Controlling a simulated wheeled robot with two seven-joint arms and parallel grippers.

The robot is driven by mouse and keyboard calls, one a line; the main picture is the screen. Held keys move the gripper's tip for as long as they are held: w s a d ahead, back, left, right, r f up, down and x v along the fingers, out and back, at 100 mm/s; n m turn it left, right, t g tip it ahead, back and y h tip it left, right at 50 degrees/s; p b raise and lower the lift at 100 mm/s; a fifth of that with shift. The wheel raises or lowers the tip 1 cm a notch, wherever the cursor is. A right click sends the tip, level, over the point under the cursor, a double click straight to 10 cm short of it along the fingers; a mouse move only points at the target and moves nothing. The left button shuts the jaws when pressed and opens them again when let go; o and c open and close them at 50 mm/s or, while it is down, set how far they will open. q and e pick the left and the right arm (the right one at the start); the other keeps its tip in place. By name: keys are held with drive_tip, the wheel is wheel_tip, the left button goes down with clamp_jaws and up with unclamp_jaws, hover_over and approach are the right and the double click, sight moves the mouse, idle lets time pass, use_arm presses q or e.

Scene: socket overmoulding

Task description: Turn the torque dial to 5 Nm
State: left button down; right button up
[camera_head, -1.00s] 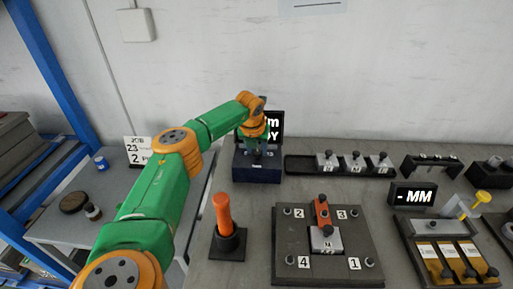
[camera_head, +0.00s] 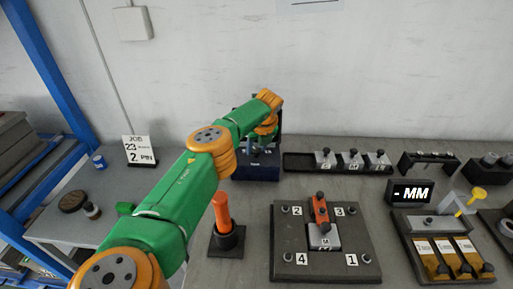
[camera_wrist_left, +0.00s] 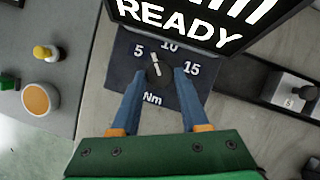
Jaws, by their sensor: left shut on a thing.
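The torque unit is a dark blue box (camera_head: 255,171), and its dial plate (camera_wrist_left: 120,86) shows 5, 10, 15 and Nm in the left wrist view. The dial (camera_wrist_left: 156,66) has a white pointer aimed between 5 and 10. My left gripper (camera_wrist_left: 157,76) is shut on the dial, with one blue finger on each side of it. A black display (camera_wrist_left: 232,42) above the plate reads READY, with its upper text cut off. In the head view my left arm hides most of the display and dial. My right gripper is not in view.
An orange-handled tool (camera_head: 222,210) stands upright in a black holder near my left arm. A plate with numbered posts (camera_head: 285,270) lies to its right. A black tray (camera_head: 298,163) with several labelled blocks sits right of the torque unit. The wall is close behind.

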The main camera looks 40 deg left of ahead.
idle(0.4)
use_arm(q)
drive_tip(key=shift+c, duration=2.1)
unclamp_jaws()
drive_tip(key=shift+a, duration=0.1)
drive_tip(key=v, duration=0.7)
drive_tip(key=shift+b, duration=0.45)
drive_tip(key=shift+w, duration=0.1)
